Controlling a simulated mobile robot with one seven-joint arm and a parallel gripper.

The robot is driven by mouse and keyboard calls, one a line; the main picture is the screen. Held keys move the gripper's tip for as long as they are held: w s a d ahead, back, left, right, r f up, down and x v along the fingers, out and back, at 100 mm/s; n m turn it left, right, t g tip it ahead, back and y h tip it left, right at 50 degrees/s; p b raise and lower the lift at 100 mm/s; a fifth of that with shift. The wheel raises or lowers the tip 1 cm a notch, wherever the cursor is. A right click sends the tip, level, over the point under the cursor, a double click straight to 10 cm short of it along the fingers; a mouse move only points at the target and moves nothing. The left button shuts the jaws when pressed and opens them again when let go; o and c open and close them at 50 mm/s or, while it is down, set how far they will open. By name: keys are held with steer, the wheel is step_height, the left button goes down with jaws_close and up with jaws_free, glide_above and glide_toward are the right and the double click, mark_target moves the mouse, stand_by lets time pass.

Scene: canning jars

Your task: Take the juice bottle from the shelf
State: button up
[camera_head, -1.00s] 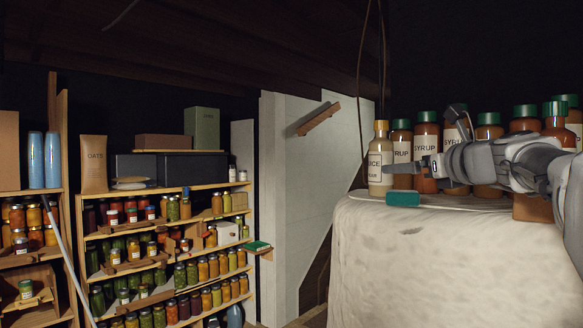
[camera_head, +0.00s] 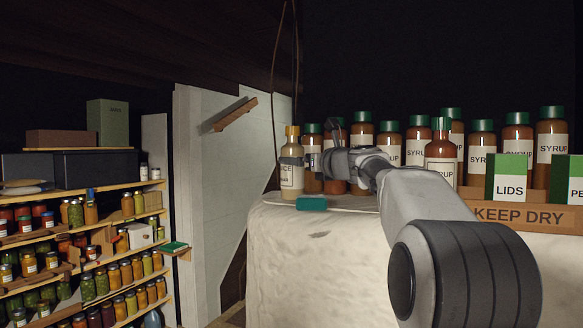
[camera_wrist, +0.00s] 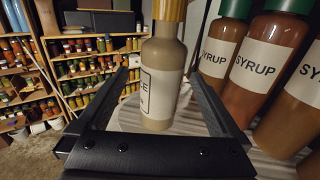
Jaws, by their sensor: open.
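The juice bottle (camera_head: 292,183) is pale tan with a yellow cap and a white label. It stands upright at the left end of a row of syrup bottles, on top of a pale rounded white surface. In the wrist view the juice bottle (camera_wrist: 158,85) stands between the two open fingers of my gripper (camera_wrist: 160,95), with its label turned partly left. My gripper (camera_head: 300,161) reaches it from the right in the head view, its fingers around the bottle's upper part.
Syrup bottles (camera_head: 390,142) with green caps stand close on the right; several more follow behind my arm. A KEEP DRY crate (camera_head: 523,214) holds a LIDS box (camera_head: 507,177). Jar shelves (camera_head: 90,245) stand at left.

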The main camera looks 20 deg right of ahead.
steer(key=w, duration=0.1)
steer(key=w+p, duration=0.1)
steer(key=w, duration=0.1)
steer(key=w+p, duration=0.1)
steer(key=w, duration=0.1)
steer(key=shift+w+a, duration=0.15)
steer(key=shift+a, duration=0.15)
steer(key=c, duration=1.5)
